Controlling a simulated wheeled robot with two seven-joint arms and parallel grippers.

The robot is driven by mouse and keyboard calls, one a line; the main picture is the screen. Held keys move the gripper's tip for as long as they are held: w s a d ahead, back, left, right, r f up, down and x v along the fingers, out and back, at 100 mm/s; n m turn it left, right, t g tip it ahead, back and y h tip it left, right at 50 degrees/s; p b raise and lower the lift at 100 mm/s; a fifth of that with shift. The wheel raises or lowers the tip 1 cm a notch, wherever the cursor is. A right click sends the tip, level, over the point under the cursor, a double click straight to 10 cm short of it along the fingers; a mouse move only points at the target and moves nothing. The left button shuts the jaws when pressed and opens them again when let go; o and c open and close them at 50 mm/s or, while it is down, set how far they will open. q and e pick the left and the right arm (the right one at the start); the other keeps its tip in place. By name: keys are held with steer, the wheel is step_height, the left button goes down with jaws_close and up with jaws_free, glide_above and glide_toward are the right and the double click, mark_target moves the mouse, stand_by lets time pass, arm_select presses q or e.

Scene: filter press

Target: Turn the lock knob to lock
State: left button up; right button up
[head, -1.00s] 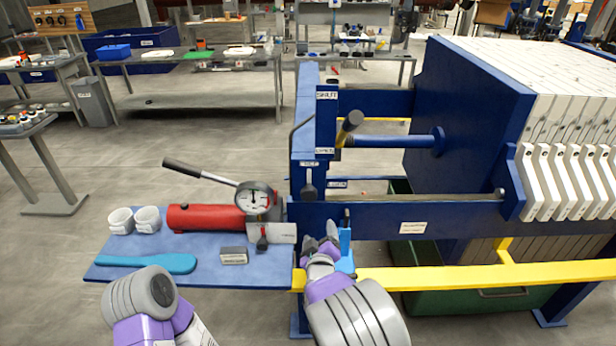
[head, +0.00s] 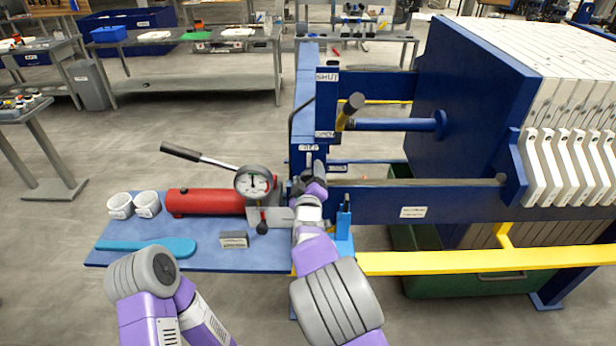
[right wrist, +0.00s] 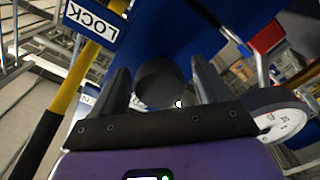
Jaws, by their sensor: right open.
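The lock knob (right wrist: 160,82) is a dark round knob on the blue press frame. In the right wrist view it sits between the two fingers of my open right gripper (right wrist: 164,84), with a small gap showing on the left; contact on the right is unclear. A LOCK label (right wrist: 92,20) shows upside down at the top left there. In the head view my right gripper (head: 309,183) is at the blue post, just below a small white label (head: 309,148), and hides most of the knob. My left gripper is not in view; only my left arm shows at the bottom left.
A red hand pump (head: 205,201) with a pressure gauge (head: 254,183) stands on the blue shelf (head: 200,260) left of the knob. A turquoise tool (head: 146,247) and white rolls (head: 147,203) lie there. A yellow rail (head: 460,262) runs at the right. A yellow-black lever (head: 348,110) stands above.

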steer(key=c, duration=1)
steer(key=m+b, duration=0.2)
steer(key=m, duration=0.1)
steer(key=shift+d+m+b, duration=0.1)
steer(key=shift+m+b, duration=0.2)
steer(key=shift+b, duration=0.1)
steer(key=m+b, duration=0.3)
steer(key=m, duration=0.2)
steer(key=m+b, duration=0.3)
steer(key=m, duration=0.2)
steer(key=shift+d+m+b, duration=0.15)
steer(key=shift+m+b, duration=0.2)
steer(key=shift+m, duration=0.05)
steer(key=shift+m+b, duration=0.95)
steer(key=shift+m, duration=0.75)
